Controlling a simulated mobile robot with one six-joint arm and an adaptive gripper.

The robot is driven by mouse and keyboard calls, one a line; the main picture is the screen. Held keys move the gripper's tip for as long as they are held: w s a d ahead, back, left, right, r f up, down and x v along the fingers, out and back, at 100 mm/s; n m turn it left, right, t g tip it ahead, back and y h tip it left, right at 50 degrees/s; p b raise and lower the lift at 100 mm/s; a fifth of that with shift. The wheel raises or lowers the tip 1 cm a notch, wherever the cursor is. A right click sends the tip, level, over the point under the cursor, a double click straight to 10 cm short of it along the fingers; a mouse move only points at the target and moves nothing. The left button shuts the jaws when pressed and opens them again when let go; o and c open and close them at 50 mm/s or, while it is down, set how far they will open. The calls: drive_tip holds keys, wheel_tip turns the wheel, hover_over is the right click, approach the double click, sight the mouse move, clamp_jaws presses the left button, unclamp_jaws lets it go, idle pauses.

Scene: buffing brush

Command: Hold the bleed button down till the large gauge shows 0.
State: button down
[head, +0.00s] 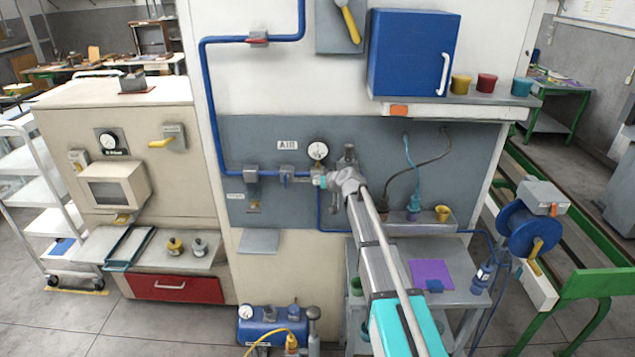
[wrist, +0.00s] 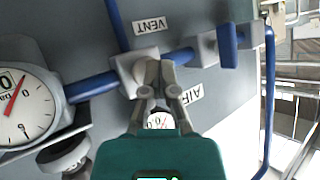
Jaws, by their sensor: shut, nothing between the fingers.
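In the wrist view the large gauge (wrist: 32,112) is cut off at the left edge and appears upside down. Its red needle points to the upper right of the picture; I cannot read the value surely.
Blue pipe (wrist: 92,86) runs both sides of the block, with another valve body (wrist: 207,48) along it. A round knob (wrist: 63,155) lies near the gauge. A small dial (wrist: 160,120) shows between my fingers. A shelf with a blue cabinet (head: 412,52) overhangs at right.

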drive_tip(key=shift+s, duration=0.9)
drive_tip(key=shift+s+a, duration=0.1)
drive_tip(key=shift+s, duration=2.4)
drive_tip(key=s+d+f+m+g+h+b, duration=0.1)
drive_tip(key=s+d+f, duration=0.4)
drive_tip(key=s, duration=0.6)
drive_tip(key=s+d+f+m+g+h+b, duration=0.2)
drive_tip(key=s+d+f+g+b, duration=0.3)
drive_tip(key=s+f, duration=0.4)
drive_tip(key=s+d+f+m+g+h+b, duration=0.1)
drive_tip(key=s+d+f+g+h+b, duration=0.3)
drive_tip(key=s, duration=0.9)
wheel_tip(320, 180, down, 3)
drive_tip(key=shift+s+d+f+b, duration=0.1)
drive_tip(key=shift+s+d+b, duration=0.1)
drive_tip(key=shift+d+b, duration=0.65)
